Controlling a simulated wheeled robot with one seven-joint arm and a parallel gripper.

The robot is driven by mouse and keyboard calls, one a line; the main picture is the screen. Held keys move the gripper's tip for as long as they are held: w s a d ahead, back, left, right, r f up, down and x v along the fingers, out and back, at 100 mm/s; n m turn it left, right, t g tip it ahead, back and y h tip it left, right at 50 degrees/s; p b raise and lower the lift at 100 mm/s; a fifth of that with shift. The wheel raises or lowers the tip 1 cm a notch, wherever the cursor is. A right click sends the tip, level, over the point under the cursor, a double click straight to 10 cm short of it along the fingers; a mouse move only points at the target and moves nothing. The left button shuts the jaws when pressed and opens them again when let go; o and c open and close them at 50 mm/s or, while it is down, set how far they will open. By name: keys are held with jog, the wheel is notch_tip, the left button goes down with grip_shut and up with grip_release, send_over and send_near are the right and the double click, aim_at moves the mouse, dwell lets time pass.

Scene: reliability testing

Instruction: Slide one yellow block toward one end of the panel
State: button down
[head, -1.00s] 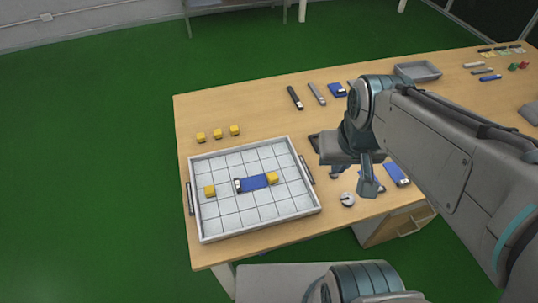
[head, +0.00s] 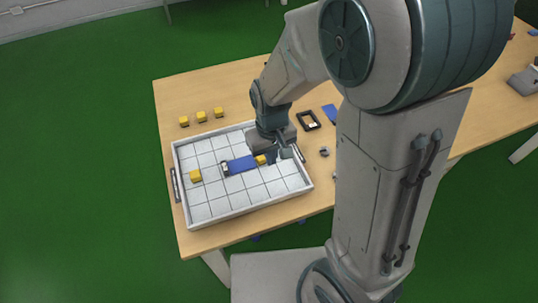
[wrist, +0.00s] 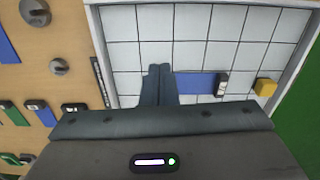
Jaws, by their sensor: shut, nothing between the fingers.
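The blue panel (head: 240,165) lies in the white gridded tray (head: 225,213), with a black-and-white piece (head: 225,168) at its left end. One yellow block (head: 261,160) is at the panel's right end, close beside my gripper (head: 288,153). Another yellow block (head: 196,176) sits apart, left of the panel. In the wrist view my gripper (wrist: 157,72) is shut and empty, over the tray at one end of the blue panel (wrist: 195,83). The left yellow block (wrist: 265,87) shows beyond the panel's far end there. The near yellow block is hidden in that view.
A black frame (head: 309,120) and small metal parts (head: 324,152) lie right of the tray. The tray's raised rim surrounds the panel.

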aim_at(262, 159)
notch_tip(262, 159, down, 8)
jog(key=shift+f+b, duration=0.1)
jog(key=shift+b, duration=0.25)
jog(key=w, duration=0.1)
jog(key=w+a, duration=0.1)
jog(key=w, duration=0.1)
jog(key=shift+p, duration=0.4)
jog(key=shift+w+a, duration=0.15)
jog(key=shift+w, duration=0.25)
jog(key=shift+w+a, duration=0.2)
jog(key=shift+w, duration=0.3)
jog(key=shift+w+a, duration=0.2)
jog(key=shift+w, duration=0.3)
jog(key=shift+s, duration=0.1)
